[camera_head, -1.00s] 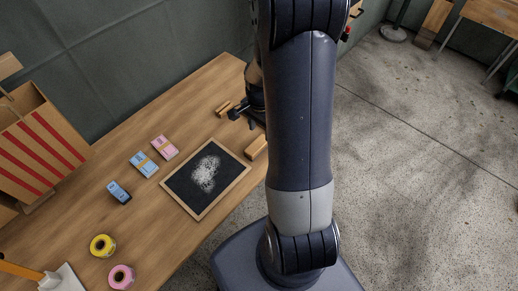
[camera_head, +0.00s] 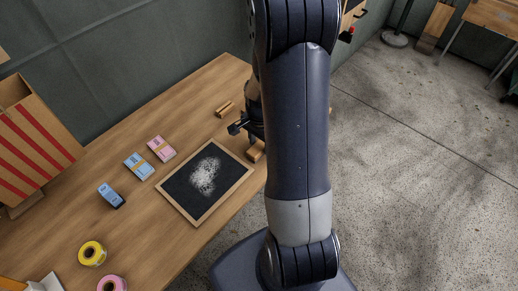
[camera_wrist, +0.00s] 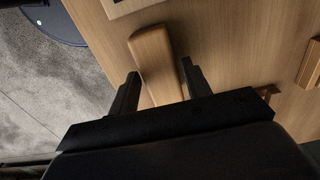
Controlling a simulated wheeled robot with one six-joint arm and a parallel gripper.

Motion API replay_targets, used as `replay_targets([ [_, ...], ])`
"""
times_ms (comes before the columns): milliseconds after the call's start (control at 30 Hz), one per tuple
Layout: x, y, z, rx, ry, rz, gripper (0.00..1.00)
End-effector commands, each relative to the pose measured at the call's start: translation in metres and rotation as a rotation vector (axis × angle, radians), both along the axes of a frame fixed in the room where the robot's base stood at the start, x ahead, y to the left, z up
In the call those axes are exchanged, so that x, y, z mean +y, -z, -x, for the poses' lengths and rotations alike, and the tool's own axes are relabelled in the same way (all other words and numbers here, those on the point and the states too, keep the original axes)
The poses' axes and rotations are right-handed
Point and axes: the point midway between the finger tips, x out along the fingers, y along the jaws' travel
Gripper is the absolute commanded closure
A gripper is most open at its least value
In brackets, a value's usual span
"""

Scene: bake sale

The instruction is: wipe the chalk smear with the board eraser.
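The chalk smear (camera_head: 206,174) is a white patch on the wood-framed blackboard (camera_head: 185,196), which lies flat on the table. A wooden block that looks like the board eraser (camera_head: 257,152) lies just beyond the board's right corner, partly hidden by my arm. In the wrist view the eraser (camera_wrist: 152,52) is a long, rounded wooden block. My gripper (camera_wrist: 159,72) is open, with one finger on either side of its near part; I cannot tell whether they touch it. In the head view my gripper (camera_head: 238,128) is mostly hidden behind the arm.
Another wooden piece (camera_head: 224,109) lies near the wall and shows at the right of the wrist view (camera_wrist: 311,62). Blue and pink packs (camera_head: 139,165), a blue device (camera_head: 111,195) and tape rolls (camera_head: 92,253) sit left of the board. A striped box (camera_head: 38,140) stands at left.

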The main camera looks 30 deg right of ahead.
Motion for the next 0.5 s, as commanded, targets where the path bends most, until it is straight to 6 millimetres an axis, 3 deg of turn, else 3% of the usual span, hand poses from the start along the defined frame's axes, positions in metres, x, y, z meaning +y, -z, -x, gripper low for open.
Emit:
replay_targets([
  [333, 0.0000, -0.0001, 0.0000, 0.000, 0.000, 0.000, 0.82],
  [500, -0.0001, -0.0039, -0.0001, 0.000, 0.000, 0.000, 0.82],
])
